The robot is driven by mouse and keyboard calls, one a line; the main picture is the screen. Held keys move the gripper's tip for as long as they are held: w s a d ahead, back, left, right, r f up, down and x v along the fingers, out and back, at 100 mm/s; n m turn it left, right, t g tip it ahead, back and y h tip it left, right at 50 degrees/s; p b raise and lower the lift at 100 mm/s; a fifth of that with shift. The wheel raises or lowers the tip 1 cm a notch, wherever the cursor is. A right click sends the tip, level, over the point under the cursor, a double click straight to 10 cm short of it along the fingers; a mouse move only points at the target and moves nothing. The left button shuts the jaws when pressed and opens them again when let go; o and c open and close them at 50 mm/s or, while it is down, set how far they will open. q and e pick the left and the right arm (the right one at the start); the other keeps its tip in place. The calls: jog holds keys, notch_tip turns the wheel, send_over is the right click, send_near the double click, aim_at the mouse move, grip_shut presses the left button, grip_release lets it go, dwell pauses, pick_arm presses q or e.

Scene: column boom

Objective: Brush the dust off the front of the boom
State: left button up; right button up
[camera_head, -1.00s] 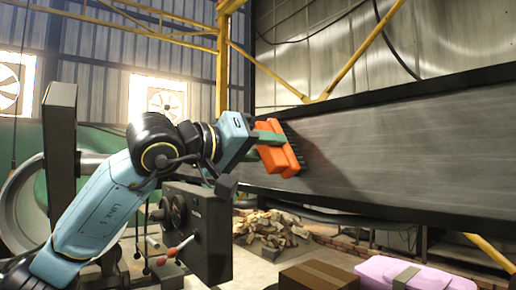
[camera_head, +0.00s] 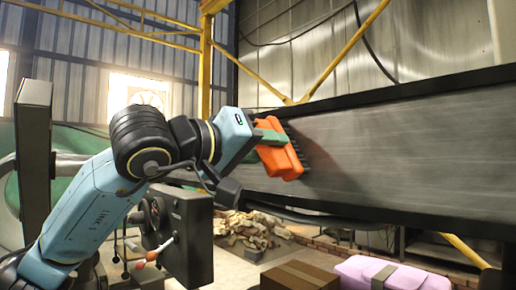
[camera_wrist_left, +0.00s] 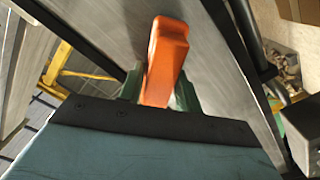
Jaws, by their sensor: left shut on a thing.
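The boom (camera_head: 400,150) is a long grey beam with black edges, running from the middle to the right edge in the head view. Streaky pale dust shows on its front. My left gripper (camera_head: 268,138) is shut on an orange brush (camera_head: 281,160), whose dark bristles face the boom's front near its left end. The bristles look to be at the surface; exact contact is hard to tell. In the left wrist view the brush (camera_wrist_left: 166,62) stands between the green fingers (camera_wrist_left: 158,90), with the grey boom face (camera_wrist_left: 215,60) behind it. My right gripper is not in view.
A dark control box with levers (camera_head: 188,235) stands below my left arm. A brown box (camera_head: 300,276) and a pink case (camera_head: 395,274) are at the bottom right. Rubble (camera_head: 248,228) lies on the floor behind. Yellow braces (camera_head: 345,50) rise above the boom.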

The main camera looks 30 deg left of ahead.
pick_arm(q)
jog(key=s+d, duration=0.1)
jog(key=d, duration=0.3)
jog(key=s+d+b, duration=0.1)
jog(key=s+d, duration=0.1)
jog(key=d, duration=0.2)
jog(key=s+d+b, duration=0.1)
jog(key=s+d, duration=0.1)
jog(key=d, duration=0.2)
jog(key=shift+d, duration=0.1)
dwell(0.9)
jog(key=shift+s, duration=0.1)
jog(key=shift+b+v, duration=1)
jog(key=shift+v, duration=1.95)
jog(key=v, duration=0.3)
jog(key=shift+b, duration=0.3)
